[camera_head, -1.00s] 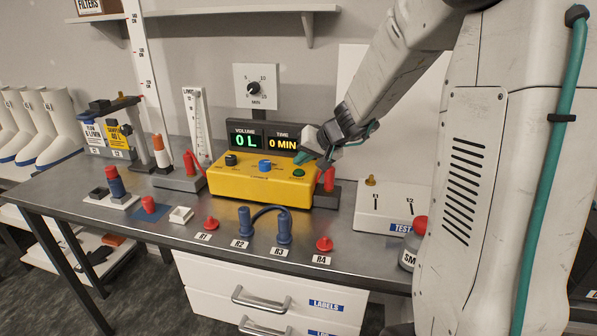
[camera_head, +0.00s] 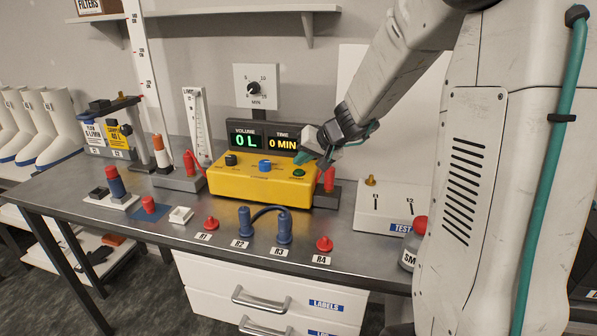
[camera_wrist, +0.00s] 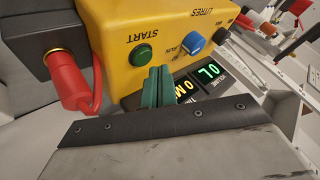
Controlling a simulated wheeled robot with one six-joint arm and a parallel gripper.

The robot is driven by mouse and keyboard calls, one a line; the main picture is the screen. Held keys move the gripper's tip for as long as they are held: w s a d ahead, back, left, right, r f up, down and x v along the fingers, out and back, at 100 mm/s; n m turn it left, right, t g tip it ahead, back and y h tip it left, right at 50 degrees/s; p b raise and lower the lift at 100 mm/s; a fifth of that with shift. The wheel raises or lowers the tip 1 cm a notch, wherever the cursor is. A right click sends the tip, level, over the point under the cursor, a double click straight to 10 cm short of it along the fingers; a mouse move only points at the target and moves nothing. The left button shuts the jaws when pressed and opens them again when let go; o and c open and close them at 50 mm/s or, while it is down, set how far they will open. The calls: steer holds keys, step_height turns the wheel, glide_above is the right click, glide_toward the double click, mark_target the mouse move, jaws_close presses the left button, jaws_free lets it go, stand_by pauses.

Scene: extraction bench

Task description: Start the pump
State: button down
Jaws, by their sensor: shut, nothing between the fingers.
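The yellow pump box (camera_head: 235,182) stands on the bench with a black knob (camera_head: 231,160), a blue knob (camera_head: 265,166) and a green button (camera_head: 299,173). In the wrist view the green START button (camera_wrist: 141,54) and the blue knob (camera_wrist: 192,42) show upside down. The displays behind the box read 0 L (camera_head: 246,141) and 0 MIN (camera_head: 284,144). My gripper (camera_head: 303,159) is shut and empty, above the box's right end. In the wrist view its green fingertips (camera_wrist: 157,72) are beside the START button; whether they touch the box I cannot tell.
A white test box (camera_head: 385,208) is to the right. A tall scale (camera_head: 196,125) stands behind left.

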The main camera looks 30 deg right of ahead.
mark_target(302, 172)
steer(key=shift+f, duration=0.15)
steer(key=shift+f, duration=0.3)
steer(key=shift+f, duration=0.4)
stand_by(0.8)
steer(key=shift+r, duration=0.85)
steer(key=shift+r, duration=0.1)
steer(key=shift+r, duration=2.4)
